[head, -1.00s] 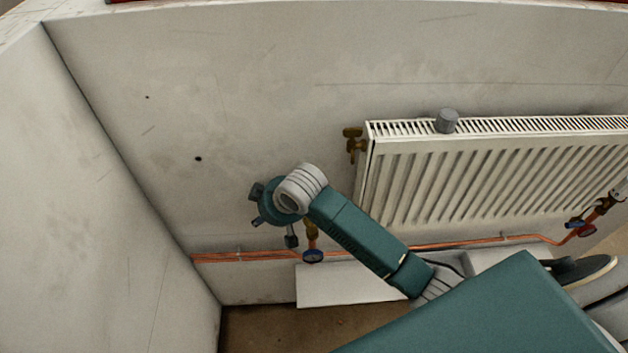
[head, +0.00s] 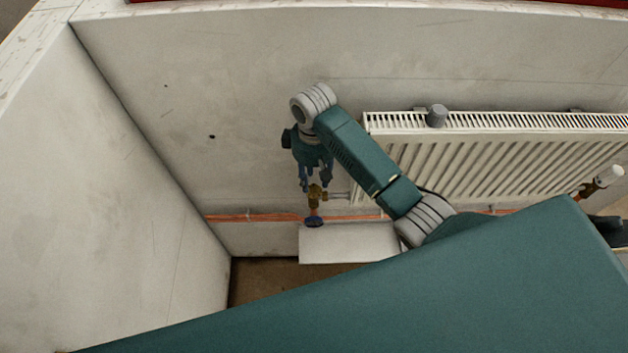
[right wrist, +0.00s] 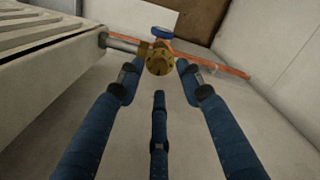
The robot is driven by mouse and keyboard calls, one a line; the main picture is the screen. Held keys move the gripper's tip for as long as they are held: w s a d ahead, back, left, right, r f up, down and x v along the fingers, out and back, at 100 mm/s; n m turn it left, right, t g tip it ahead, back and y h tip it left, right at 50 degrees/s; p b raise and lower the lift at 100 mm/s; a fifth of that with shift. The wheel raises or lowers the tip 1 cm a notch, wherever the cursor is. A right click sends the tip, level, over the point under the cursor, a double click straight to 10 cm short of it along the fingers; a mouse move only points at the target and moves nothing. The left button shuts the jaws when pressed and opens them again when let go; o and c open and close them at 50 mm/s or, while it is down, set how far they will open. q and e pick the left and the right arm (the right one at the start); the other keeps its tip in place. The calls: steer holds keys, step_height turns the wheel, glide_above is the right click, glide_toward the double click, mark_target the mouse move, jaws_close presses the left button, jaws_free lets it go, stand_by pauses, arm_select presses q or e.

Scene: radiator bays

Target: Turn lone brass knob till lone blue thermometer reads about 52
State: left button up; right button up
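The brass knob (head: 317,196) sits on a valve at the lower left of the radiator. In the right wrist view the brass knob (right wrist: 159,62) lies between and just beyond my fingertips. The blue thermometer (head: 314,221) is on the pipe just below the knob; it also shows in the right wrist view (right wrist: 162,32), seen at a slant, so its reading cannot be made out. My right gripper (head: 316,182) is just above the knob, pointing down. Its three fingers (right wrist: 159,80) are spread open and hold nothing. My left gripper is not in view.
The white radiator (head: 500,160) hangs on the wall, with a grey cylinder (head: 437,116) on top. A valve with a white knob (head: 610,175) stands at the far right. A copper pipe (head: 260,217) runs low along the wall. A white block (head: 345,244) lies below.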

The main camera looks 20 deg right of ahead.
mark_target(313, 186)
steer(key=shift+f, duration=1.6)
steer(key=shift+c, duration=0.2)
jaws_close()
steer(key=shift+m, duration=0.4)
steer(key=m, duration=0.3)
steer(key=shift+w+r+m, duration=0.1)
steer(key=shift+m, duration=2.4)
